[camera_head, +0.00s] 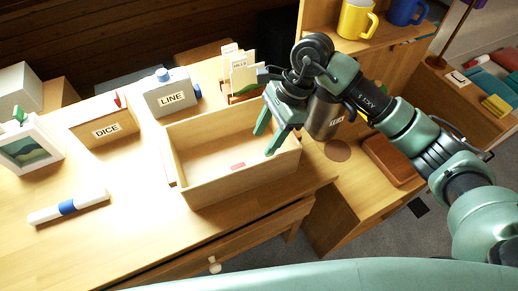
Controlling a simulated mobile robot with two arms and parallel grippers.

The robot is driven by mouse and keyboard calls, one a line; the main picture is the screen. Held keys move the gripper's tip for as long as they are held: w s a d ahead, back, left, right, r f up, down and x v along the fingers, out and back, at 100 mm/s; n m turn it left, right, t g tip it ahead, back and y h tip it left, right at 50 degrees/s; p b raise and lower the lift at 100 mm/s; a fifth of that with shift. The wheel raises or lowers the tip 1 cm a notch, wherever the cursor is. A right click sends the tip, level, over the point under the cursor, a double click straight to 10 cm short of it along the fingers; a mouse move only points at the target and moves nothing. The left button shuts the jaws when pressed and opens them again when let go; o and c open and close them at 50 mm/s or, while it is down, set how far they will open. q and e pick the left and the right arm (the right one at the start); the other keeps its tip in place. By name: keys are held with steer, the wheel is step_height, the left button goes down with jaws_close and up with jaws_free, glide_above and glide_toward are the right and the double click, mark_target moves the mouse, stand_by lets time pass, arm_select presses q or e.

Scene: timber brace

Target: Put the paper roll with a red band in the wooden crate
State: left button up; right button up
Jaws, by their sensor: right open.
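The wooden crate (243,179) is an open, pale box near the front edge of the table. A small red patch (237,166) shows inside it, just behind the near wall. It may be the red band of the paper roll, but the surroundings are pale and partly hidden, so I cannot tell for certain. My right gripper (264,142) is open, with its fingers pointing down over the right part of the crate. Nothing shows between the fingers. My left gripper is out of view.
A white roll with a blue band (68,207) lies on the table at left. Behind the crate stand a DICE box (104,126), a LINE container (170,97) and a card holder (243,78). A picture frame (31,146) is at far left.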

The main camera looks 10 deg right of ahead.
steer(key=v, duration=0.6)
stand_by(0.4)
